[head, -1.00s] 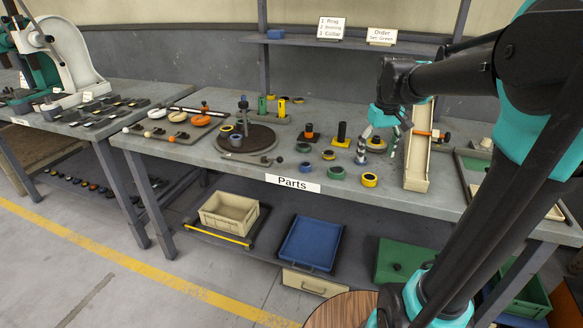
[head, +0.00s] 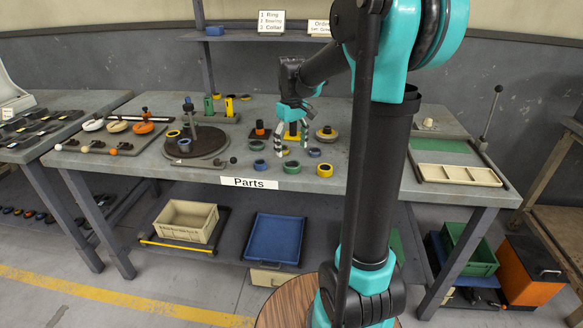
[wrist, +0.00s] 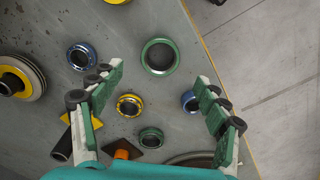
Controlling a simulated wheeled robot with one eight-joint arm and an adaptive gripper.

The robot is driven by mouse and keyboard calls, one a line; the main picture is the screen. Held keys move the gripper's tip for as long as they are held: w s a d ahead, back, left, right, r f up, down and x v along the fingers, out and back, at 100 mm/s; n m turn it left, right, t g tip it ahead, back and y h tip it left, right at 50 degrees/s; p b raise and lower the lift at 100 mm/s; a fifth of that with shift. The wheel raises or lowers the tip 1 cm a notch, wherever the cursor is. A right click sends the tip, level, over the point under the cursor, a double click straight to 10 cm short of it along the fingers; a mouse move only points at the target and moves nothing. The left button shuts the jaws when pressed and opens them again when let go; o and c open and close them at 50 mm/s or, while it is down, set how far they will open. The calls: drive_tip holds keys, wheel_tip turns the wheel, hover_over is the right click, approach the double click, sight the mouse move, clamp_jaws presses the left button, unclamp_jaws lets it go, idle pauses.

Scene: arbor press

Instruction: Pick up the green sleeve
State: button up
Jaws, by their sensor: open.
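Two green ring-shaped parts lie on the bench; I cannot tell for sure which is the sleeve. The larger green ring (wrist: 160,55) is beyond my fingertips in the wrist view and in front of my gripper in the head view (head: 293,166). The smaller green ring (wrist: 150,137) lies between my fingers in the wrist view, and shows left of my gripper in the head view (head: 257,145). My gripper (head: 293,152) points down above these parts. It also shows in the wrist view (wrist: 157,105), with fingers wide apart and empty.
A yellow ring (wrist: 130,105) and blue rings (wrist: 80,55) (wrist: 189,101) lie close around. Another yellow ring (head: 324,170) is near the bench's front edge. A dark turntable (head: 196,141) with a post stands left. A green tray (head: 440,146) is at the right.

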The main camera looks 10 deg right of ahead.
sight(292, 161)
drive_tip(key=shift+s+d+f, duration=0.1)
drive_tip(key=shift+f, duration=1.45)
drive_tip(key=shift+s+f, duration=0.1)
drive_tip(key=shift+f, duration=1.45)
drive_tip(key=shift+c, duration=0.6)
drive_tip(key=c, duration=1.3)
drive_tip(key=shift+r, duration=0.1)
drive_tip(key=shift+c, duration=0.2)
